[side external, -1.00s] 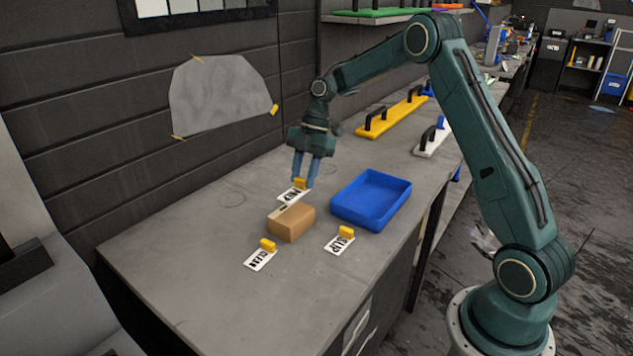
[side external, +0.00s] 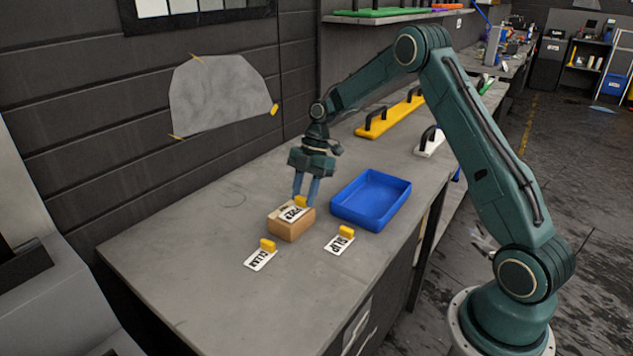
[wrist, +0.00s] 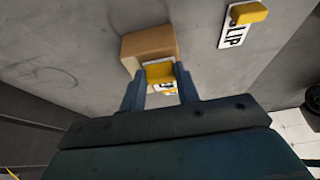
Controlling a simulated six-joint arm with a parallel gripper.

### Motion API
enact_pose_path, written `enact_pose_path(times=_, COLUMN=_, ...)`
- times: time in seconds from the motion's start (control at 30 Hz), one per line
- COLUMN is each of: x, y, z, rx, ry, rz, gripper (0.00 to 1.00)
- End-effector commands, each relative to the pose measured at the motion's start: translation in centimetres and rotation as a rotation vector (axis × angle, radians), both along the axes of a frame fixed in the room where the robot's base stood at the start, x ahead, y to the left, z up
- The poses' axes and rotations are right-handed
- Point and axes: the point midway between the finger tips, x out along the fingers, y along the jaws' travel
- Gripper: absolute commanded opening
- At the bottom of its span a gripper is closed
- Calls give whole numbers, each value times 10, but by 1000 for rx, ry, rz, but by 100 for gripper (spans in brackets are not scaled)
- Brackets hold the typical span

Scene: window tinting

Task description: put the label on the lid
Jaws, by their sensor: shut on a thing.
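A brown cardboard box (side external: 291,230) stands on the grey bench; its top is the lid. My gripper (side external: 306,199) is shut on the yellow tab of a white label (side external: 292,214) with black print. The label is over the box's lid in the side view; whether it touches the lid I cannot tell. In the wrist view the yellow tab (wrist: 159,73) sits between my fingertips, in front of the box (wrist: 150,44). Part of the lid is hidden by the label.
Two more tabbed labels lie flat on the bench: one reading CLEAN (side external: 261,258) at the left and one reading SLIP (side external: 339,244) at the right. A blue tray (side external: 372,198) stands right of the box. The bench's near left is clear.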

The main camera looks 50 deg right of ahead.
Motion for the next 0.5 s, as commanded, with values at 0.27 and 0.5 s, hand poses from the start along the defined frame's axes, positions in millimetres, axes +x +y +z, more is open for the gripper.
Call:
enact_pose_path(times=0.27, x=0, y=0, z=-2, rx=0, ry=1, rz=0, gripper=53)
enact_pose_path(times=0.5, x=0, y=0, z=-2, rx=0, ry=0, rz=0, gripper=53)
